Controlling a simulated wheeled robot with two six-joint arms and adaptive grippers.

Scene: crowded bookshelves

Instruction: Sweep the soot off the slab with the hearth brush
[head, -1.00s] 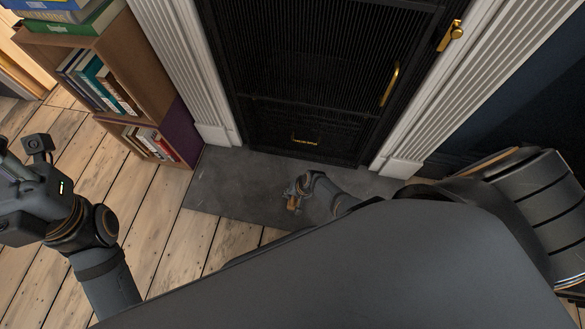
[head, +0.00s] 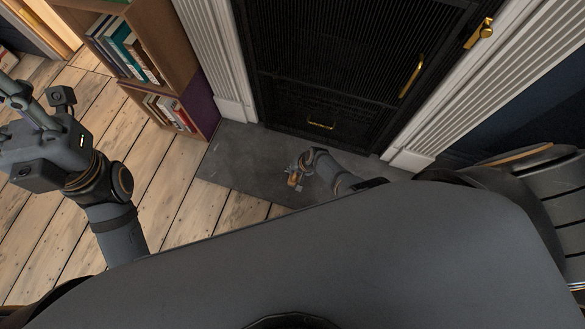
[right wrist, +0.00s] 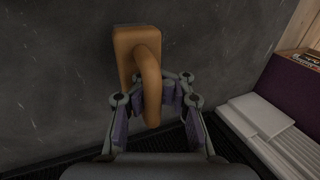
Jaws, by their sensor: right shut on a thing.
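The dark grey slab (head: 235,150) lies on the floor in front of the black fireplace door. The hearth brush (head: 293,180) is small in the head view and partly hidden by my right gripper (head: 298,172). In the right wrist view the brush (right wrist: 130,42) shows an orange-brown block and a curved handle. My right gripper (right wrist: 160,82) is shut on that handle, over the slab. The bristles are hidden. Faint pale marks show on the slab; I cannot clearly make out soot. My left gripper (head: 18,100) is at the far left, above the floorboards, its fingers partly cut off.
A wooden bookcase (head: 185,75) with books stands beside the slab's left end. The fireplace door (head: 325,70) and its white fluted surround (head: 218,60) bound the back. Bare floorboards (head: 170,190) lie left and in front. My own body covers the slab's right part.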

